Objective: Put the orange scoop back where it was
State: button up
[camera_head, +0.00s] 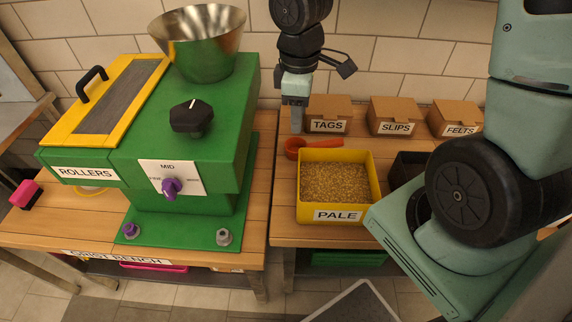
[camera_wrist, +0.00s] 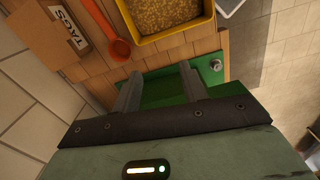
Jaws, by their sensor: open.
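The orange scoop (camera_head: 320,142) lies on the wooden bench behind the yellow PALE bin, its bowl at the left and its handle pointing right toward the TAGS box. It also shows in the wrist view (camera_wrist: 121,49), beside the yellow bin and beyond my fingers. My gripper (camera_head: 297,128) hangs fingers-down above the bench near the scoop's bowl. In the wrist view my gripper (camera_wrist: 158,76) has its two fingers apart with nothing between them. The scoop is free of the fingers. The exact height of the fingertips above the bench is hard to tell.
The yellow PALE bin (camera_head: 376,190) holds grain. A dark bin (camera_head: 404,160) stands to its right, partly behind my arm. Boxes marked TAGS (camera_head: 328,115), SLIPS (camera_head: 395,116) and FELTS (camera_head: 455,118) line the wall. The green mill (camera_head: 225,150) stands close at left.

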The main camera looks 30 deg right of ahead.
jog(key=s+a+r+m, duration=0.1)
jog(key=s+a+r, duration=0.1)
jog(key=s+a, duration=0.5)
jog(key=s+a+r+m, duration=0.1)
jog(key=s+a+r, duration=0.2)
jog(key=s+a, duration=0.4)
jog(key=s, duration=0.2)
jog(key=shift+s+r+y, duration=0.3)
jog(key=shift+r+y, duration=0.05)
jog(key=shift+y, duration=0.05)
notch_tip(320, 180, up, 4)
jog(key=p, duration=0.4)
